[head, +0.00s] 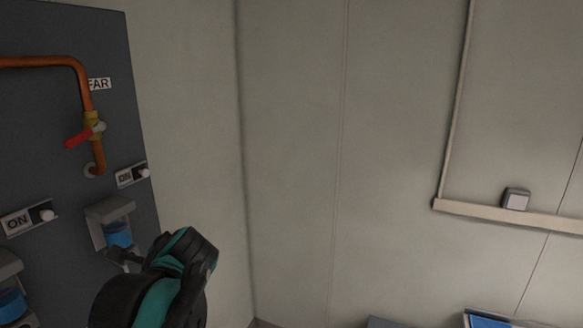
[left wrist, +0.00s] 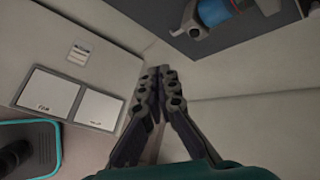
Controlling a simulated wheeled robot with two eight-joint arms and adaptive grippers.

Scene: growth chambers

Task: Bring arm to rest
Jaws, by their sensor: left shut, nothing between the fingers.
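My left arm (head: 168,283) comes up at the bottom left of the head view, black with teal bands, in front of the dark wall panel. Its gripper is mostly hidden or too dark to make out there. In the left wrist view my left gripper (left wrist: 158,72) is in the middle, its two dark fingers together and empty. It touches nothing that I can see. My right arm and gripper are in neither view.
The dark panel (head: 70,180) at left carries an orange pipe (head: 45,61), a red-handled valve (head: 78,138) and dispensers with blue contents (head: 118,235). The left wrist view shows two white labelled plates (left wrist: 48,92).

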